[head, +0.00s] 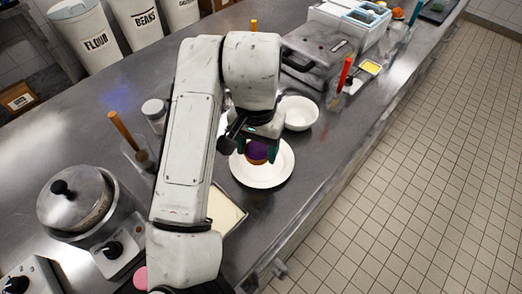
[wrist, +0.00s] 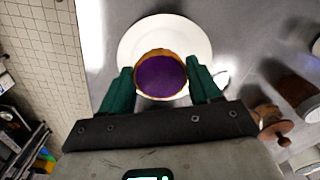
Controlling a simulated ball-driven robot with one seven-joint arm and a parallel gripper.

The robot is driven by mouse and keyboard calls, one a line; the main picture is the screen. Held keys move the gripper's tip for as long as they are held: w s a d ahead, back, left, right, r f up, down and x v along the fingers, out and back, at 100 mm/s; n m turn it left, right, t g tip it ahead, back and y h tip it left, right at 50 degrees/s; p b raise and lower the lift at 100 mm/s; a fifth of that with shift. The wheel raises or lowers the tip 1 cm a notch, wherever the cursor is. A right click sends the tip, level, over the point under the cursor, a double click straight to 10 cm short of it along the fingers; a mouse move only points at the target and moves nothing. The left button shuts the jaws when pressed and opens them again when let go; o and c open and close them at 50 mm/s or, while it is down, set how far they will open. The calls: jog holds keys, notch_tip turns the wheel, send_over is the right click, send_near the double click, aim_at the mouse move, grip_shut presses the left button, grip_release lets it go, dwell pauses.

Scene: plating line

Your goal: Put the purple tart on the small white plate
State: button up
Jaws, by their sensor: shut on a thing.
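The purple tart (wrist: 160,75) has a golden crust and a purple top. My gripper (wrist: 161,84) has green fingers, one on each side of the tart, and is shut on it. The small white plate (wrist: 193,33) lies beyond and below the tart in the wrist view. In the head view the tart (head: 257,151) is over the upper left part of the white plate (head: 268,178), under my gripper (head: 259,148). I cannot tell whether the tart touches the plate.
A white bowl (head: 299,113) stands just behind the plate. A dark press-like appliance (head: 318,62) is farther back. A lidded pot (head: 76,200) and a wooden-handled tool (head: 128,137) are to the left. The counter's front edge runs close to the plate's right side.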

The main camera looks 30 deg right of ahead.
aim_at(261, 146)
jog(key=f, duration=0.1)
jog(key=w+d+f, duration=0.2)
jog(key=shift+f, duration=0.15)
jog(key=shift+w+d+f+p, duration=0.1)
jog(key=shift+f+p, duration=0.1)
jog(key=shift+f, duration=0.75)
jog(key=shift+w+d+f+p, duration=0.1)
jog(key=shift+f+p, duration=0.05)
jog(key=shift+f, duration=0.8)
jog(key=shift+f, duration=0.1)
jog(key=o, duration=0.7)
jog(key=shift+r, duration=6.15)
jog(key=shift+d, duration=0.1)
